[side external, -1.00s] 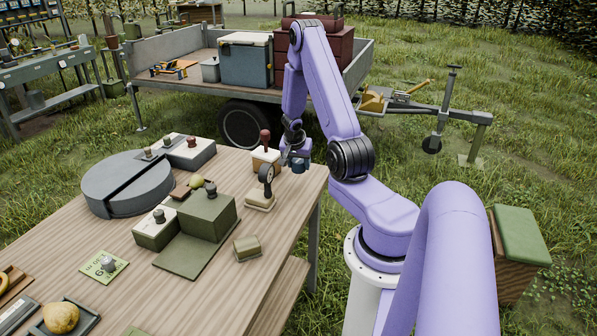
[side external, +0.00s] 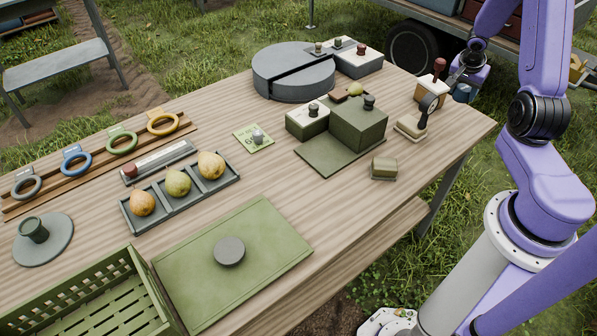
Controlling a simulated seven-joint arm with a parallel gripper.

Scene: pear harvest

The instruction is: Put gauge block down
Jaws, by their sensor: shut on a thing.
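My gripper (side external: 464,82) is at the far right end of the table, just right of a stamp with a dark red handle (side external: 432,88). It is low, near tabletop height. It is shut on a small dark blue piece (side external: 462,93), which seems to be the gauge block; the stamp partly hides it, and its shape is too small to read. I cannot tell whether it touches the table (side external: 330,215). A dark-handled stamp (side external: 424,112) stands in front of the red-handled one.
An olive stepped block (side external: 358,125) and a small pad (side external: 384,168) stand left of the stamps. A round grey slotted plate (side external: 294,75) is farther back. A tray of pears (side external: 152,222), a green mat (side external: 200,290) and a crate (side external: 140,290) fill the near left. Bare wood lies along the front edge.

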